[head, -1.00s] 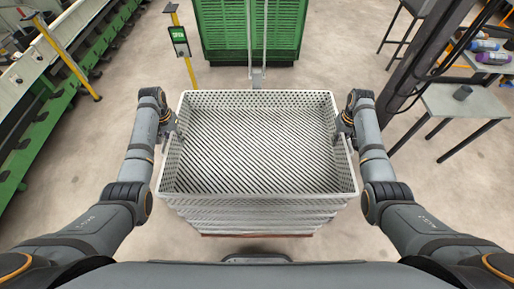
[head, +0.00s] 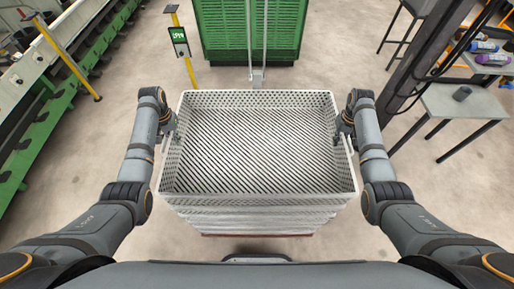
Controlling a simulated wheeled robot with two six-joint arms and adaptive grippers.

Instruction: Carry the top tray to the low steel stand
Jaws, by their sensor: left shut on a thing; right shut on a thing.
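The top tray (head: 258,197) is a light grey, perforated, empty basket in the middle of the head view, right in front of me. A stack of similar trays (head: 255,222) shows below its near side. I cannot tell whether the top tray touches the stack. My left gripper (head: 172,134) is shut on the tray's left side wall. My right gripper (head: 346,134) is shut on its right side wall. The fingertips are partly hidden by the wrists.
A green slatted cabinet (head: 225,30) on a wheeled frame stands behind the tray. A yellow post with a sign (head: 180,42) is beside it. A green and white machine (head: 60,85) runs along the left. Floor is clear on both sides.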

